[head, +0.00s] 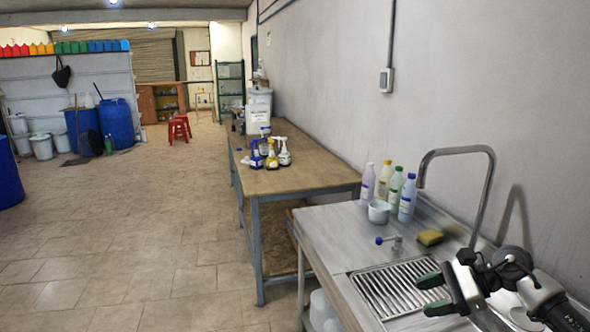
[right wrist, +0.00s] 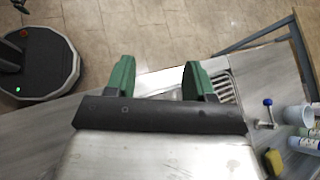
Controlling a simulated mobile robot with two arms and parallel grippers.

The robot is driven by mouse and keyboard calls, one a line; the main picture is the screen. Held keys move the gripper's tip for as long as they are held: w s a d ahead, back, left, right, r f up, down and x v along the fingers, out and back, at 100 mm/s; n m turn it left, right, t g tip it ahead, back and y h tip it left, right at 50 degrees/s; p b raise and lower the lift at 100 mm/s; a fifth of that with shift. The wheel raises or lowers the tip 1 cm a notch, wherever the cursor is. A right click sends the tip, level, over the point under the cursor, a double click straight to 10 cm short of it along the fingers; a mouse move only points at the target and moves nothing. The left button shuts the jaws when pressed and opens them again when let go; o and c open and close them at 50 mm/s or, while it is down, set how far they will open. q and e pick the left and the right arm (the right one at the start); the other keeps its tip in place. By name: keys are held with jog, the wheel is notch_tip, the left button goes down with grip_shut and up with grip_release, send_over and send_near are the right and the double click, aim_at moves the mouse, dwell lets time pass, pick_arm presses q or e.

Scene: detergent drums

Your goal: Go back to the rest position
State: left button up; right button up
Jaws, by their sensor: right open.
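My right gripper (head: 434,295) is at the lower right of the head view, above the steel sink counter, with its arm coming in from the right edge. Its two green-tipped fingers stand apart with nothing between them. In the right wrist view the open fingers (right wrist: 158,80) point toward the counter's edge and the tiled floor. My left gripper does not show in either view.
The steel counter (head: 335,232) holds a drain grate (head: 385,292), a tall tap (head: 452,151), a yellow sponge (head: 430,237), a white cup (head: 379,212) and several bottles (head: 407,198). A wooden table (head: 300,170) stands beyond. The tiled floor (head: 130,230) at left is clear.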

jog(key=s+a+m+t+y, duration=0.25)
jog(key=a+m+t, duration=0.95)
jog(key=m, duration=0.6)
jog(key=s+d+f+m+h, duration=0.4)
jog(key=m+h, duration=0.3)
jog(key=m, duration=0.5)
jog(key=s+d+f+m+h, duration=0.1)
jog(key=s+f+m+h, duration=0.5)
jog(key=m, duration=0.6)
jog(key=s+f+m+g, duration=0.4)
jog(key=s+m+g, duration=0.15)
jog(key=s, duration=0.45)
jog(key=s+f+m+g, duration=0.3)
jog(key=s+m+g, duration=0.25)
jog(key=s, duration=0.55)
notch_tip(320, 180, down, 32)
jog(key=g+b, duration=0.2)
jog(key=b, duration=0.4)
jog(key=s+d+f+b, duration=0.1)
jog(key=s+f+b, duration=0.1)
jog(key=s+f, duration=0.6)
jog(key=s+d+f+n+b, duration=0.1)
jog(key=s+d+f+b, duration=0.1)
jog(key=s+f, duration=0.6)
notch_tip(320, 180, down, 6)
jog(key=shift+s+r+g+h+b, duration=0.1)
jog(key=shift+s+g+h+b, duration=0.25)
jog(key=shift+b, duration=0.3)
